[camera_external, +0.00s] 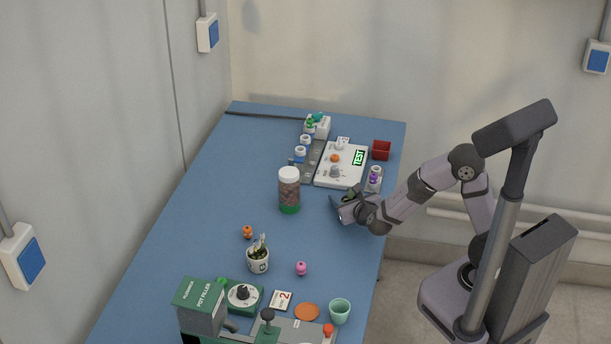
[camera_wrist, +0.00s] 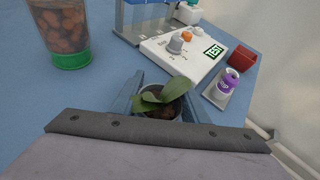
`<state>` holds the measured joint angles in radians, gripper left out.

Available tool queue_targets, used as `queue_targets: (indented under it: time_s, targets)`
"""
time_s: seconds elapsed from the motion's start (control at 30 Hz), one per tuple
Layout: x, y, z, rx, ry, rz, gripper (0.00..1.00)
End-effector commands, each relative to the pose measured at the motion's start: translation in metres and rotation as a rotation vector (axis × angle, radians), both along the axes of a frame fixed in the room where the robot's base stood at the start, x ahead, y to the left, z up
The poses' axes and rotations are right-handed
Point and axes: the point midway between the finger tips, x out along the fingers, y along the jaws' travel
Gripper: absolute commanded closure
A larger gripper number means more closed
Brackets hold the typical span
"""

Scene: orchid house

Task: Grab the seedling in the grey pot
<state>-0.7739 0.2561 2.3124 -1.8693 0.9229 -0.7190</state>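The seedling (camera_wrist: 165,93) has broad green leaves and stands in a small grey pot (camera_wrist: 179,113) with dark soil. In the wrist view the pot sits between the two fingers of my gripper (camera_wrist: 158,100), close to both. I cannot tell whether the fingers touch its sides. The leaves hide part of the rim and of the left finger. In the external view my gripper (camera_external: 345,208) is low at the table's right edge, and only a little green shows there; the pot is mostly hidden.
A jar with brown contents (camera_external: 289,190) stands left of my gripper. Behind are a white test panel (camera_external: 341,165), a purple-marked bottle (camera_external: 375,178) and a red box (camera_external: 381,150). A white pot with a plant (camera_external: 258,262) stands nearer the front. The left of the blue table is clear.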

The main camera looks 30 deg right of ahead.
Motion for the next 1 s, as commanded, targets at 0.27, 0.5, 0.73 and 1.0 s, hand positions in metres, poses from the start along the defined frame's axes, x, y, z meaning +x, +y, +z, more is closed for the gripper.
queue_targets:
  time_s: [0.27, 0.5, 0.73, 1.0]
  targets:
    - [0.000, 0.000, 0.001, 0.000, 0.000, 0.001, 0.83]
    - [0.000, 0.001, 0.023, 0.004, -0.003, 0.000, 0.83]
    - [0.000, 0.000, 0.063, 0.004, -0.005, -0.001, 0.83]
    - [0.000, 0.000, 0.095, 0.003, -0.001, 0.000, 0.83]
